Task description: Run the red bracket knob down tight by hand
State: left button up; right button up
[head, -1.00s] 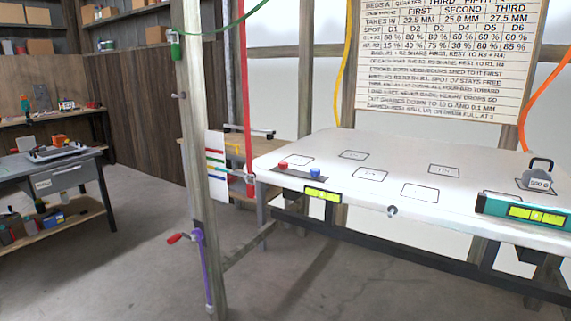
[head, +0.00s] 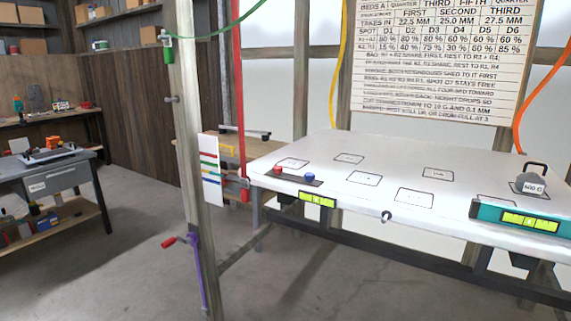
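A red knob (head: 278,170) sits at the left end of a dark flat bracket (head: 293,178) on the near left corner of the white panel (head: 345,200). A blue knob (head: 308,176) sits at the bracket's right end. Both knobs are small here, and I cannot tell how tight the red one is. Neither of my grippers is in view.
A wooden post (head: 190,130) stands left of the panel, with a purple crank (head: 196,262) and its red handle (head: 168,243). A green level (head: 520,217) and a weight (head: 531,184) are at the panel's right. Open floor (head: 130,260) lies to the left.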

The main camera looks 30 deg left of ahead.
aim_at(277, 170)
jog(key=z, duration=0.1)
jog(key=i, duration=1)
jog(key=u, duration=0.3)
